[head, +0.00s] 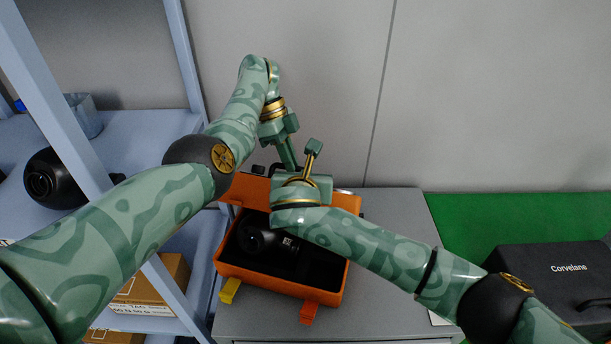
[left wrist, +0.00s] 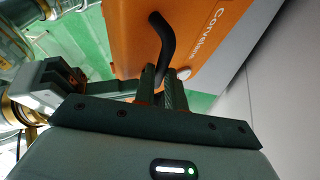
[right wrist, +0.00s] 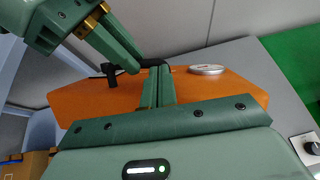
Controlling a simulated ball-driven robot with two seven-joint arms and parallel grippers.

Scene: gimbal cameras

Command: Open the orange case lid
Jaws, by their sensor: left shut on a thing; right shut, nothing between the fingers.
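The orange case (head: 280,284) lies on a grey cabinet top, with dark foam and a black camera (head: 257,238) visible inside. Its orange lid (head: 255,191) stands raised at the back, partly covered by my arms. The lid's lettered outer face (left wrist: 205,22) and bent black handle (left wrist: 163,38) show in the left wrist view. My left gripper (left wrist: 164,78) is shut on the handle. My right gripper (head: 312,148) is shut and empty over the case; in the right wrist view (right wrist: 160,75) its fingers stand before the orange lid. A yellow latch (head: 230,290) and an orange latch (head: 309,313) hang at the front.
A black case (head: 555,280) sits on a green mat (head: 465,215) at right. A blue shelf post (head: 90,150) and shelves with boxes (head: 155,285) stand at left. The wall is close behind.

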